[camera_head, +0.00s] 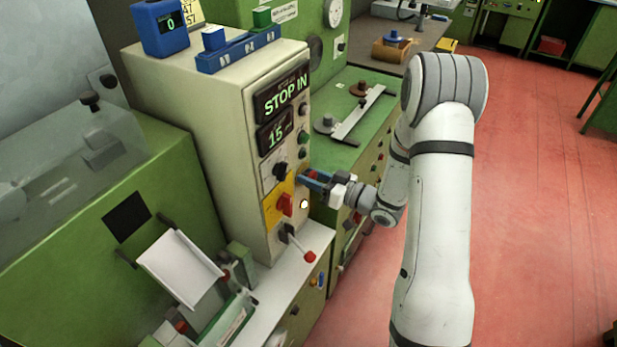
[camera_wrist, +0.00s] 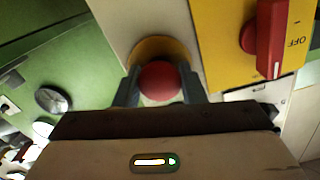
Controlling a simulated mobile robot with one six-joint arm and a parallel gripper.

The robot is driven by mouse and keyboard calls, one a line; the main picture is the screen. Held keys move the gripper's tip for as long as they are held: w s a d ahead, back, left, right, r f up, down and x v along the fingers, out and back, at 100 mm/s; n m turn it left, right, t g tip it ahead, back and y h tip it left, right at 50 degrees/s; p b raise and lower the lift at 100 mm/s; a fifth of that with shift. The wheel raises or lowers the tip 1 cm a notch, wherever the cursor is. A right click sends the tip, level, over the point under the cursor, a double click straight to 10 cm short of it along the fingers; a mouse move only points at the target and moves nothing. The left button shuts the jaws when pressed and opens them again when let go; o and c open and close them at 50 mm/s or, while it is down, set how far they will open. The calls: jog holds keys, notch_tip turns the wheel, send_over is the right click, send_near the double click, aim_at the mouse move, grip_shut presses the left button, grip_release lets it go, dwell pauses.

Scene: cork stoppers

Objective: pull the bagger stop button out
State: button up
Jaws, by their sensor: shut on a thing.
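The bagger stop button is a round red knob (camera_wrist: 159,82) on a yellow collar (camera_wrist: 160,48), on the cream control cabinet (camera_head: 232,150). In the wrist view my gripper (camera_wrist: 160,88) has one finger on each side of the red knob and is shut on it. In the head view my gripper (camera_head: 308,180) is at the cabinet's right front edge, and the knob is mostly hidden by the fingers. The upper display (camera_head: 283,94) on the cabinet reads "STOP IN". The display below it (camera_head: 275,135) reads "15".
A red rotary switch on a yellow plate (camera_head: 285,204) is close beside my gripper; it also shows in the wrist view (camera_wrist: 270,38). A black knob (camera_head: 279,169) is just above it. A red-tipped lever (camera_head: 309,257) juts out below. Red floor (camera_head: 535,180) is open at right.

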grip_shut()
jog(key=shift+s+d+f+b, duration=0.15)
jog(key=shift+d+b, duration=0.25)
jog(key=shift+s+d, duration=0.15)
jog(key=shift+d, duration=0.15)
jog(key=shift+a, duration=0.1)
jog(key=o, duration=0.8)
grip_release()
jog(key=shift+o, duration=0.9)
jog(key=b+v, duration=0.1)
jog(key=v, duration=0.7)
